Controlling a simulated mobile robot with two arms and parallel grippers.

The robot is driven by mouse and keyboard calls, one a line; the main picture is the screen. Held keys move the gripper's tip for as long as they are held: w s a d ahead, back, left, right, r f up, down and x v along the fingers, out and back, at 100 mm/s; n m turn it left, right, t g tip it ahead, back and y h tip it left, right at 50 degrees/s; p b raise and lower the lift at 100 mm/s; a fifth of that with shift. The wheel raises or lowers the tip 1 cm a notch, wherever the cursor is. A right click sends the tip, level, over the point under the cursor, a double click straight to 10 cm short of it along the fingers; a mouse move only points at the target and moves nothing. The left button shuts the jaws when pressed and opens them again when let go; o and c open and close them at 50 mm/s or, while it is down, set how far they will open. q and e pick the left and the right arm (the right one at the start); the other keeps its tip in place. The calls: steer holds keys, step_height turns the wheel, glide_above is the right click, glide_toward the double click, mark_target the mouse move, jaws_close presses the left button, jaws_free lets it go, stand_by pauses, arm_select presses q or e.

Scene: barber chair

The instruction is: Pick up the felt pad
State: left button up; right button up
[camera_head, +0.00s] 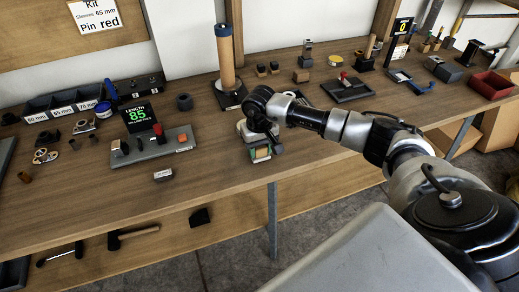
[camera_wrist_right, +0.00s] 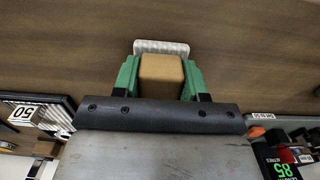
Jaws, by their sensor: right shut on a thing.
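My right gripper (camera_head: 262,152) is over the front part of the workbench, pointing down. In the wrist view its green fingers (camera_wrist_right: 160,80) are shut on the sides of a tan block with a pale ribbed face at its far end, which I take for the felt pad (camera_wrist_right: 161,68). In the head view the pad is mostly hidden by the gripper. I cannot tell whether it touches the bench top. My left gripper is not in view.
The wooden bench (camera_head: 100,190) has clear surface around the gripper. A grey tray with a green "LENGTH 85" display (camera_head: 139,115) stands to the left. A tall wooden cylinder on a stand (camera_head: 226,65) is behind. A dark tray (camera_head: 348,90) lies to the right, with a red bin (camera_head: 490,86) farther right.

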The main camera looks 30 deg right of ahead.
steer(key=shift+r, duration=0.45)
steer(key=r, duration=0.2)
steer(key=d+r+b, duration=0.1)
steer(key=shift+s+d+r, duration=0.1)
steer(key=shift+s+r, duration=0.05)
steer(key=shift+r, duration=0.2)
steer(key=s+d+r+b, duration=0.2)
steer(key=d+r, duration=0.4)
steer(key=d, duration=0.4)
steer(key=shift+s+r, duration=0.2)
steer(key=shift+s, duration=0.15)
